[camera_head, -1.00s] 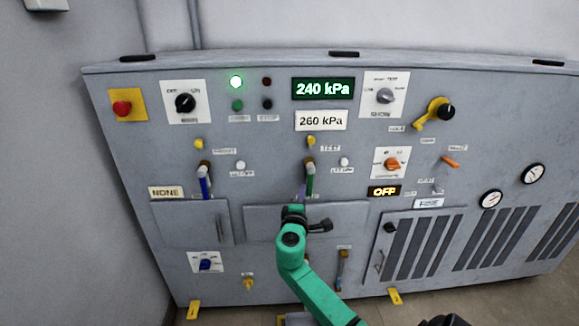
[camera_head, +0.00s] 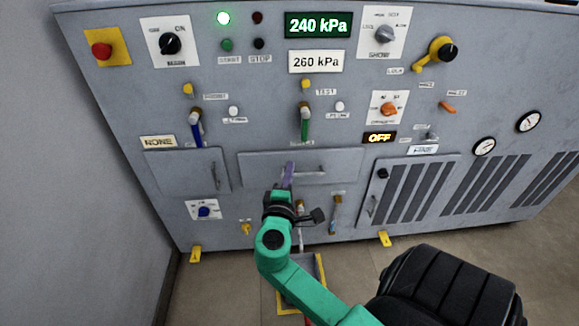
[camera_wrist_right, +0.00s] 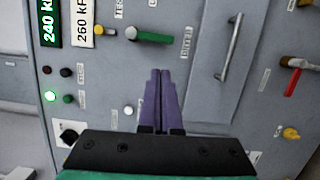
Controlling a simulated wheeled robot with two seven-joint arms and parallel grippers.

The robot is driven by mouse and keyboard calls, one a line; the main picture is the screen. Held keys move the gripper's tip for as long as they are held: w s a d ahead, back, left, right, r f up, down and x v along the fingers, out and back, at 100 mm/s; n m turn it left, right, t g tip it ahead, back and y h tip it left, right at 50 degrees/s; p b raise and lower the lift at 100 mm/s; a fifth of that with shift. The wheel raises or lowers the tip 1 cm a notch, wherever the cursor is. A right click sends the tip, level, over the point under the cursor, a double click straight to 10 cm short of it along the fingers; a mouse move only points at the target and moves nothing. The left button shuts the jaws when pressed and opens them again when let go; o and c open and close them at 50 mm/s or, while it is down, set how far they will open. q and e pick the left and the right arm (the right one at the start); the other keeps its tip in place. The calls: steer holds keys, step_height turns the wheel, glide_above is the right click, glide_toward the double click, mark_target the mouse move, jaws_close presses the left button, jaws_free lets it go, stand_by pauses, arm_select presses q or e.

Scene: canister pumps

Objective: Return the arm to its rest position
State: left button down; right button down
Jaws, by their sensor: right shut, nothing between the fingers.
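My right arm is green and comes in from the bottom of the head view. Its right gripper (camera_head: 288,170) has purple fingers and stands in front of the wide drawer-like panel (camera_head: 340,172) below the green-handled lever (camera_head: 304,125). The fingers also show in the right wrist view (camera_wrist_right: 161,90), side by side and shut with nothing between them. They point at the cabinet face; I cannot tell the exact gap. My left gripper is not in view.
The grey pump cabinet (camera_head: 300,205) spans the view. It carries a 240 kPa display (camera_head: 318,25), a blue-handled lever (camera_head: 196,130), knobs and gauges. A yellow-edged tray (camera_head: 322,272) lies on the floor below. Open floor (camera_head: 225,285) shows at the front.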

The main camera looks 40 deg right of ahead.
steer(key=shift+f, duration=0.1)
stand_by(0.4)
steer(key=s+a+f+g+y, duration=0.2)
steer(key=f+y, duration=0.1)
steer(key=f, duration=0.9)
steer(key=s+a+f+g+y, duration=0.1)
steer(key=f+y, duration=0.2)
steer(key=f, duration=0.9)
steer(key=s+a+f+g+y, duration=0.2)
steer(key=f+y, duration=0.1)
steer(key=f, duration=0.9)
steer(key=s+a+f+m+g+y, duration=0.2)
steer(key=s+f+m+g+y, duration=0.1)
steer(key=s+f, duration=0.8)
steer(key=s+a+f+m+g+y, duration=0.25)
steer(key=s+f, duration=0.55)
steer(key=s, duration=0.7)
step_height(320, 180, up, 14)
steer(key=s+p, duration=0.1)
steer(key=p, duration=1.3)
steer(key=shift+s, duration=0.2)
